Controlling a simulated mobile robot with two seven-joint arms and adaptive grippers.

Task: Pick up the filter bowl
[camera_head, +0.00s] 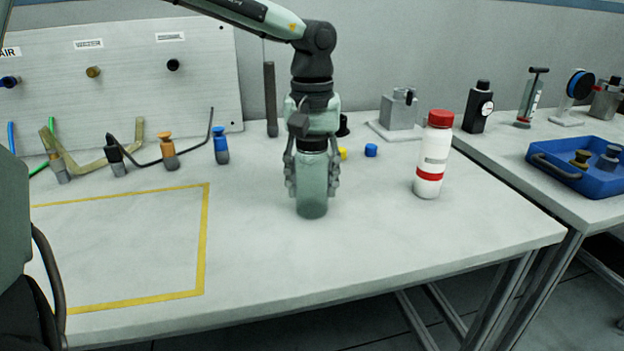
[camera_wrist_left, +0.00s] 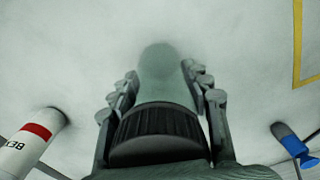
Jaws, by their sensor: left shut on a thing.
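The filter bowl (camera_head: 312,200) is a translucent grey-green cylinder with a dark ribbed collar. In the head view it is upright at the middle of the table, right of the yellow outline. My left gripper (camera_head: 312,182) points down over it, with one finger on each side, shut on it. In the left wrist view the bowl (camera_wrist_left: 166,82) and its dark collar lie between the fingers of the left gripper (camera_wrist_left: 160,85). I cannot tell whether its base touches the table. My right gripper is not in view.
A white bottle with a red cap (camera_head: 433,155) stands to the right. Small blue (camera_head: 371,150) and yellow caps lie behind. Hose fittings, including a blue one (camera_head: 221,146), stand at the back left. The yellow-outlined area (camera_head: 120,250) is empty. A blue tray (camera_head: 575,178) is on the right table.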

